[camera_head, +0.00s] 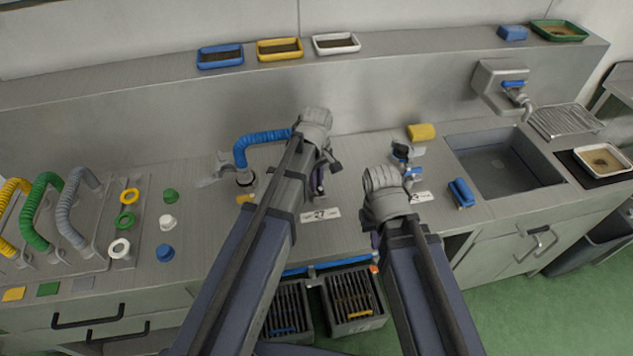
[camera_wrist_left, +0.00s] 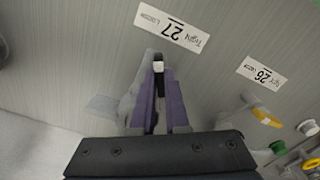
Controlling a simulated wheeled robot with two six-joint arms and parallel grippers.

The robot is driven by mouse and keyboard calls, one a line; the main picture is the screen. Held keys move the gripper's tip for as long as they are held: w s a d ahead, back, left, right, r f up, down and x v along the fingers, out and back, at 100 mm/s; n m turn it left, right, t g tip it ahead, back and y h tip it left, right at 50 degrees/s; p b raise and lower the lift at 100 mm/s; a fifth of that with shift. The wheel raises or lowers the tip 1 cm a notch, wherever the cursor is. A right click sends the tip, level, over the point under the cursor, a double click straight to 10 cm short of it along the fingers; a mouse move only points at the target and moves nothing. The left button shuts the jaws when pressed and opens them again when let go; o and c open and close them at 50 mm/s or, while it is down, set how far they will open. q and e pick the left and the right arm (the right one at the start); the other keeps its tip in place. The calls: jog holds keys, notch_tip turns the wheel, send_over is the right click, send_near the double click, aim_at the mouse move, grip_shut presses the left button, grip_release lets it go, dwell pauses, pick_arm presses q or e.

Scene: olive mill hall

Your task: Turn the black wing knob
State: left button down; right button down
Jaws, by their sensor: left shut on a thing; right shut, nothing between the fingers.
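My left gripper (camera_head: 318,182) points down at the counter behind the label reading 27. The left wrist view shows its two purple fingers (camera_wrist_left: 160,108) shut on the wing of the black wing knob (camera_wrist_left: 159,82), which has a light spot at its tip. Most of the knob is hidden between the fingers there, and I cannot make it out in the head view. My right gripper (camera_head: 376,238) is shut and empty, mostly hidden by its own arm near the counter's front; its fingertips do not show.
A fixture with blue and black parts (camera_head: 403,152) stands right of my left gripper. A blue hose (camera_head: 262,140) arches to its left. A yellow sponge (camera_head: 421,132), a blue block (camera_head: 461,193) and a sink (camera_head: 505,165) lie right. Coloured caps and hoses fill the left.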

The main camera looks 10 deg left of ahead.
pick_arm(q)
jog(key=n, duration=1.2)
jog(key=shift+n, duration=0.3)
dwell(0.4)
jog(key=c, duration=0.9)
grip_release()
jog(key=shift+r, duration=0.1)
notch_tip(320, 180, up, 8)
jog(key=p, duration=0.8)
jog(key=shift+f, duration=0.2)
